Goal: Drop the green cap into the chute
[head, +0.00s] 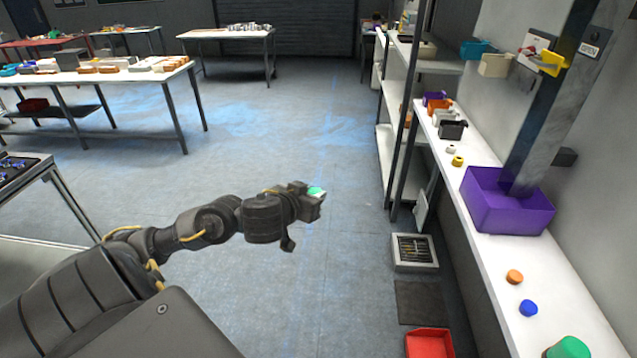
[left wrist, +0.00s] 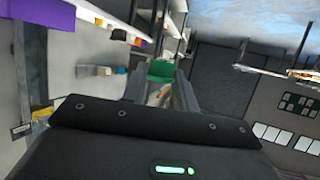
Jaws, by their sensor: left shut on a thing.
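The green cap (head: 316,191) is at the tip of my left gripper (head: 308,203), over the open floor in the head view. In the left wrist view the green cap (left wrist: 160,70) sits between the two fingers, which are shut on it. A slanted grey metal channel (head: 553,95), which looks like the chute, stands at the right wall. Its lower end reaches into a purple bin (head: 505,215) on the white counter. My left gripper is well to the left of the bin and apart from it. My right gripper is not in view.
The white counter (head: 545,280) runs along the right wall. An orange cap (head: 514,276), a blue cap (head: 528,308) and another green object (head: 568,347) lie on it. A white shelf rack (head: 390,150) stands behind. A red tray (head: 429,343) is low down. The central floor is clear.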

